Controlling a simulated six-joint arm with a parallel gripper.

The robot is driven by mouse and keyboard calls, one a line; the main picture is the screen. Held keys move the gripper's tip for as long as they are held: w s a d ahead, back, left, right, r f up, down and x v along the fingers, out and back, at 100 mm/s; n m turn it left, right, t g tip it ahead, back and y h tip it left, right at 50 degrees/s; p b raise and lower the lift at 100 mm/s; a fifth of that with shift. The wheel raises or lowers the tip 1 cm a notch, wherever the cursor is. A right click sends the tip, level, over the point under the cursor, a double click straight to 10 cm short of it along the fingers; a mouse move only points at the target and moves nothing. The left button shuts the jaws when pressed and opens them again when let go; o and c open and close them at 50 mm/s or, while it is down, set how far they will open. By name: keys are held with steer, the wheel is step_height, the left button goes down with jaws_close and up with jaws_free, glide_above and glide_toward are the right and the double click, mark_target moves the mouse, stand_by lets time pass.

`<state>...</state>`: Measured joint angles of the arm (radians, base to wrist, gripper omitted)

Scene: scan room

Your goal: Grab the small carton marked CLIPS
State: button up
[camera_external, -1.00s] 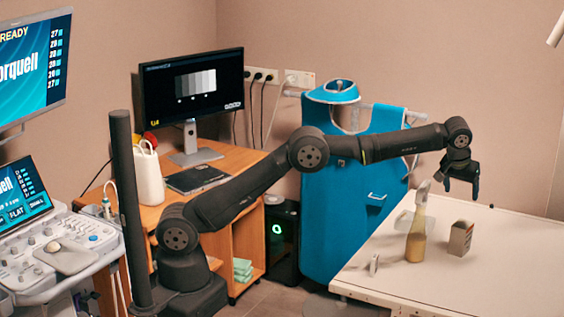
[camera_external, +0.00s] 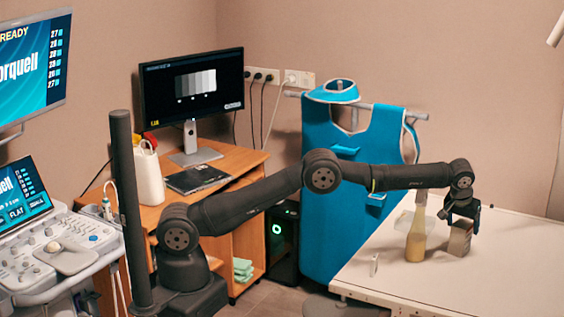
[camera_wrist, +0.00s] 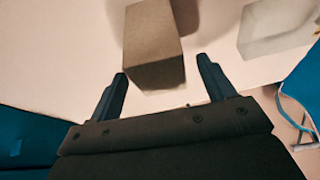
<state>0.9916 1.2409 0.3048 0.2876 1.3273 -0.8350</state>
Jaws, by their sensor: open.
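A small grey-brown carton (camera_external: 460,242) stands upright on the white table, right of the yellow bottle in the external view. Its lettering cannot be read. My gripper (camera_external: 461,217) is just above and around its top, pointing down. In the wrist view the carton (camera_wrist: 152,45) lies ahead of and between the fingers of my gripper (camera_wrist: 163,68). The fingers are apart, with gaps on both sides of the carton. The gripper hides part of the carton's top in the external view.
A yellow bottle with a pale top (camera_external: 415,243) stands close left of the carton. A small white item (camera_external: 374,264) stands near the table's left edge. A whitish block (camera_wrist: 272,27) shows in the wrist view. The table (camera_external: 500,275) is clear to the right and front.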

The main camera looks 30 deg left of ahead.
steer(key=shift+w+f, duration=0.2)
steer(key=shift+f, duration=0.2)
steer(key=c, duration=1.1)
steer(key=shift+o, duration=0.2)
steer(key=shift+r, duration=0.1)
